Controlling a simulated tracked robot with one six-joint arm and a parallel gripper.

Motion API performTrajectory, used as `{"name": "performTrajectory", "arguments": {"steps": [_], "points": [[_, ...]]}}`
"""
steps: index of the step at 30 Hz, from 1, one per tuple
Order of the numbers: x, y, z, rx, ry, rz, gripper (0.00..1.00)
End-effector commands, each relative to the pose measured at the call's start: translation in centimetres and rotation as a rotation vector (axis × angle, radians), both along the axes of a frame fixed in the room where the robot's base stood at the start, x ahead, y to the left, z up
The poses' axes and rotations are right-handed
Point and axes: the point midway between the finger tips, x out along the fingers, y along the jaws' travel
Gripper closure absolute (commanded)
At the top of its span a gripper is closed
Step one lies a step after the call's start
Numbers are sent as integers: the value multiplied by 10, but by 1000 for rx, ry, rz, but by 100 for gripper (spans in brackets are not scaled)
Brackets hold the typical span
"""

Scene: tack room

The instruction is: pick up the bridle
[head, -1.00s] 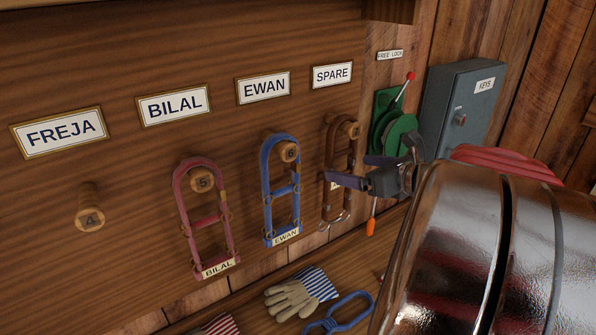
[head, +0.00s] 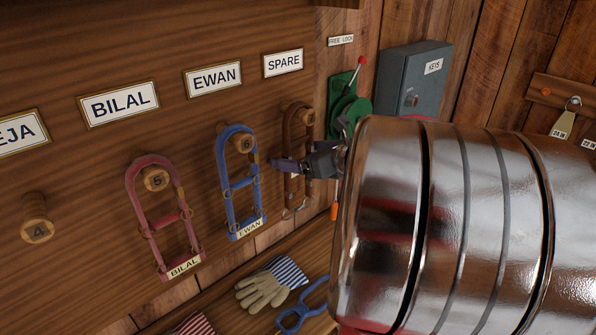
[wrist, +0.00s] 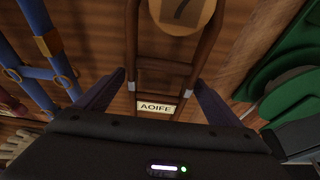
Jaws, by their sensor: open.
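A brown bridle (head: 288,136) hangs on the peg under the SPARE sign; in the wrist view the brown bridle (wrist: 136,45) has a tag reading AOIFE and the peg shows a 7. My gripper (head: 297,158) is in front of its lower part, hiding some of it. In the wrist view my gripper (wrist: 160,82) is open, with one finger at each side of the brown straps and nothing clamped. A blue bridle (head: 222,170) tagged EWAN hangs on peg 6. A red bridle (head: 134,196) tagged BILAL hangs on peg 5.
Peg 4 (head: 38,230) is empty. A green reel with a red-tipped lever (head: 349,110) and a grey KEYS box (head: 415,80) are to the right. Gloves (head: 262,292) and a blue looped item (head: 292,320) lie on the shelf below.

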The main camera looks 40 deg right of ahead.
Motion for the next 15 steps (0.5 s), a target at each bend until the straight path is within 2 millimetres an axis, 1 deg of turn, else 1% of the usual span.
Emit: {"name": "performTrajectory", "arguments": {"steps": [3, 4, 15], "points": [[0, 0, 0, 0, 0, 0, 12], [0, 0, 0, 0, 0, 0, 13], [0, 0, 0, 0, 0, 0, 39]]}}
